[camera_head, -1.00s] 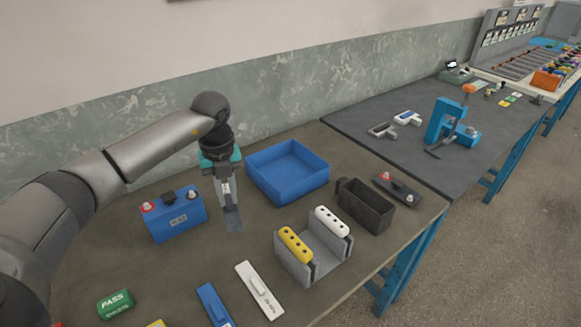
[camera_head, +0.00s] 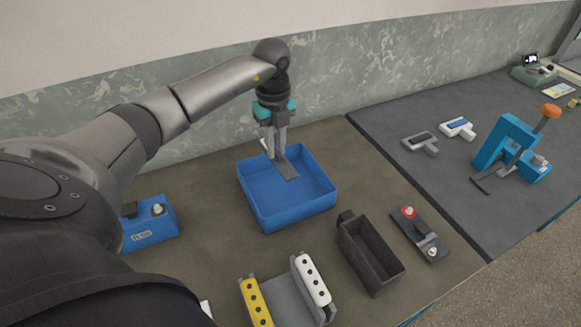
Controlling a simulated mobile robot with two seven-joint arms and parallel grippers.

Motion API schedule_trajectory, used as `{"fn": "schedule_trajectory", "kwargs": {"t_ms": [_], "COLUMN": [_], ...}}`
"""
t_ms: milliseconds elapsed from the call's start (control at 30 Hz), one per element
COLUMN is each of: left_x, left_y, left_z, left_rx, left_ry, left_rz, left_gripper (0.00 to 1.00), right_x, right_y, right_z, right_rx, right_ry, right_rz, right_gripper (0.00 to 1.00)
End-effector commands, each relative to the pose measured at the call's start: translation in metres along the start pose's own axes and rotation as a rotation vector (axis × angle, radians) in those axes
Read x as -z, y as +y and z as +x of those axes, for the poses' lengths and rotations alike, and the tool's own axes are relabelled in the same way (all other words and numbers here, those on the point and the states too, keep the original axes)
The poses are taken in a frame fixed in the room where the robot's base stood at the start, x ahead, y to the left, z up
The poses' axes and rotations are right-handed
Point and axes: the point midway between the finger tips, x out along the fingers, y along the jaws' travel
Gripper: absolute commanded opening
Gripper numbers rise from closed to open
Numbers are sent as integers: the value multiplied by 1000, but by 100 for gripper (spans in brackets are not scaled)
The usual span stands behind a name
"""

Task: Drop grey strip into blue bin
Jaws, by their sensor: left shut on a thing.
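The grey strip (camera_head: 287,170) is a thin flat piece held in my left gripper (camera_head: 279,156). The gripper is shut on it and points down. The blue bin (camera_head: 270,222) is an open square tray near the wall, in the middle of the view. The gripper and strip show over the bin's open inside, towards its back. I cannot tell how far the strip is above the bin floor. My right gripper is not in view.
A black open box (camera_head: 372,255) and a dark part with a red knob (camera_head: 424,240) lie right of the bin. A grey holder (camera_head: 281,297) with yellow and white strips is in front. A blue press (camera_head: 505,150) stands on the grey table.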

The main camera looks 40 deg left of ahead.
Motion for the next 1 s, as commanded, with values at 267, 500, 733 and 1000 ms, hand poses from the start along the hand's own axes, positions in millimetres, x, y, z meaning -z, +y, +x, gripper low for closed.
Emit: {"fn": "schedule_trajectory", "kwargs": {"t_ms": [267, 500, 733, 1000], "left_x": [0, 0, 0, 0], "left_y": [0, 0, 0, 0], "left_z": [25, 50, 58, 57], "left_rx": [0, 0, 0, 0], "left_ry": [1, 1, 0, 0], "left_rz": [1, 1, 1, 1], "left_gripper": [0, 0, 0, 22], "right_x": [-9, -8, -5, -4], "right_y": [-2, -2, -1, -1], "right_z": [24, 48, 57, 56], "right_rx": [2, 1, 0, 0], "right_ry": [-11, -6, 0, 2], "right_rz": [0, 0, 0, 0], "right_gripper": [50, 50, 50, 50]}}
